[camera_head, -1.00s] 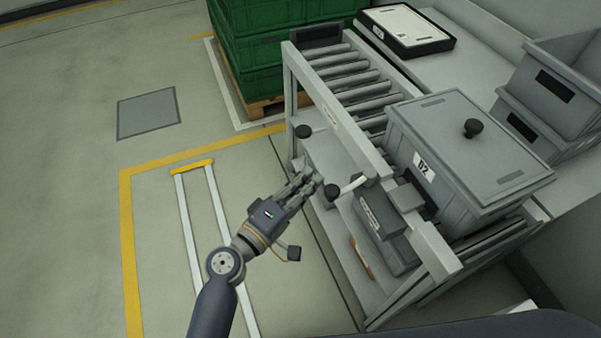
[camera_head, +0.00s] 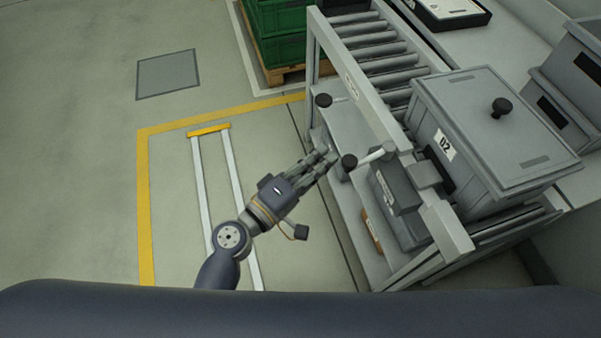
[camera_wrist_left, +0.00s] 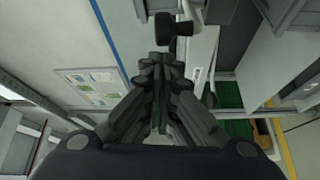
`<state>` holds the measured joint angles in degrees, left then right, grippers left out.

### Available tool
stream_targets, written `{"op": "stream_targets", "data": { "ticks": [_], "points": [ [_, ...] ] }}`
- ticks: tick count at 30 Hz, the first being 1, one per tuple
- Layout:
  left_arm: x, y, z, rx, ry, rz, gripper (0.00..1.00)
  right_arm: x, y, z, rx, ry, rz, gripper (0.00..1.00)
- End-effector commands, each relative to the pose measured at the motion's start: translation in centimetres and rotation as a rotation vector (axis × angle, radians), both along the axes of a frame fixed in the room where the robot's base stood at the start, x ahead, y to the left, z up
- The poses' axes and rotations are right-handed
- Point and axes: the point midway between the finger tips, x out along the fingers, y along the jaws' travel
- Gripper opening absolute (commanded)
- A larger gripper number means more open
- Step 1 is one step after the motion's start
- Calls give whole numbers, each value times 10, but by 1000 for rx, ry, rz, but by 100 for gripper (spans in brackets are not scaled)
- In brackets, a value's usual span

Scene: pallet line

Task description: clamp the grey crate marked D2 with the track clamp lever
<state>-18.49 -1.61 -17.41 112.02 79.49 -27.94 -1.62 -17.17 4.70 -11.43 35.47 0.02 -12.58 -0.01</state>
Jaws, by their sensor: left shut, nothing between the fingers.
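The grey crate marked D2 (camera_head: 489,146) sits lidded on the roller track, its white label facing the left side. A clamp lever (camera_head: 372,154) with a pale arm and black knob (camera_head: 349,161) sticks out from the track's near side, beside the crate. My left gripper (camera_head: 328,159) is shut and empty, its fingertips just left of that knob; I cannot tell whether they touch. In the left wrist view the fingers (camera_wrist_left: 160,62) are bunched together, and a black knob (camera_wrist_left: 174,24) shows just beyond them. My right gripper is not in view.
Grey boxes lie on the shelf below. Green crates (camera_head: 285,35) stand on a pallet behind. Stacked grey bins (camera_head: 570,85) are at right. The floor left of my arm is clear.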

Motion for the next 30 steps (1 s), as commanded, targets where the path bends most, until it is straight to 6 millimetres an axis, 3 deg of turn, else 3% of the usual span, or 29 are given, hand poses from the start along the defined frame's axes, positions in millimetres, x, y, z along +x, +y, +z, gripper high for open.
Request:
{"op": "stream_targets", "data": {
  "ticks": [12,25,28,30],
  "points": [
    [-62,58,-5,1,5,-1,0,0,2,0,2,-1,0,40],
    [-74,70,-7,6,3,0,0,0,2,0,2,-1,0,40],
    [-72,71,-28,49,29,6,0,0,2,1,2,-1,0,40],
    [-70,73,-60,116,68,13,0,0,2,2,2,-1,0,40]
  ]
}}
